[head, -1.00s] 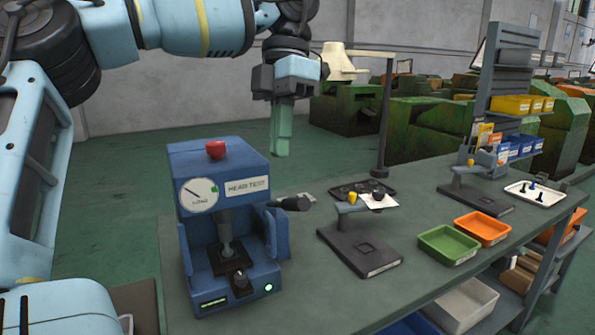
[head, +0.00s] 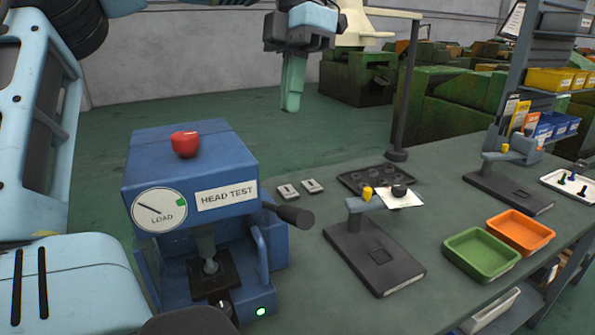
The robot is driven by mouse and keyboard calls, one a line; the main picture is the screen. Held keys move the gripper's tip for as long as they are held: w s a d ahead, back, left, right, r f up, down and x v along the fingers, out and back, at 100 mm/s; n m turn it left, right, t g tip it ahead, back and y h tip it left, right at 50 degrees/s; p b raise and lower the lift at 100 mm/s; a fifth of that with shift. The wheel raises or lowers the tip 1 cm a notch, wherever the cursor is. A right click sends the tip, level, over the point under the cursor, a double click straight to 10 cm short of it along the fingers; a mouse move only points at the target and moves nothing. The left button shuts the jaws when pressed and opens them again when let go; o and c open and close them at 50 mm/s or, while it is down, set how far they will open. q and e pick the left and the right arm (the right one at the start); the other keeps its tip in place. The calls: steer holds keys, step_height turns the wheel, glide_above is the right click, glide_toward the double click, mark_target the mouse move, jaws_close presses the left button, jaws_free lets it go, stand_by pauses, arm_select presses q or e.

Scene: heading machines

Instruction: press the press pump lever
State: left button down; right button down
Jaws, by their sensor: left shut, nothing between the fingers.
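The blue press (head: 190,180) marked HEAD TEST stands on the bench at the lower left, with a red knob (head: 185,144) on top and a round load gauge (head: 159,211) on its front. Its pump lever (head: 293,214) sticks out from the right side and ends in a thick dark grip. My left gripper (head: 291,102) has pale green fingers that point down, closed together and empty. In the picture it is above the lever and apart from it. My right gripper is not in view.
Two small tags (head: 300,188) lie behind the lever. To its right are a dark stand (head: 372,262), a black round-welled tray (head: 352,178), a green tray (head: 481,257) and an orange tray (head: 520,232). A lamp post (head: 404,100) rises behind. Dark bench top (head: 320,265) beside the press is clear.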

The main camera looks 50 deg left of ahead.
mark_target(290, 209)
arm_select(q)
steer(key=shift+w+a+r, duration=0.1)
steer(key=shift+w+a, duration=0.1)
steer(key=shift+w, duration=0.05)
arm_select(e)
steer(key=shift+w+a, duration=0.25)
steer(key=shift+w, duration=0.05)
arm_select(q)
steer(key=shift+s+d, duration=0.1)
steer(key=shift+s, duration=0.05)
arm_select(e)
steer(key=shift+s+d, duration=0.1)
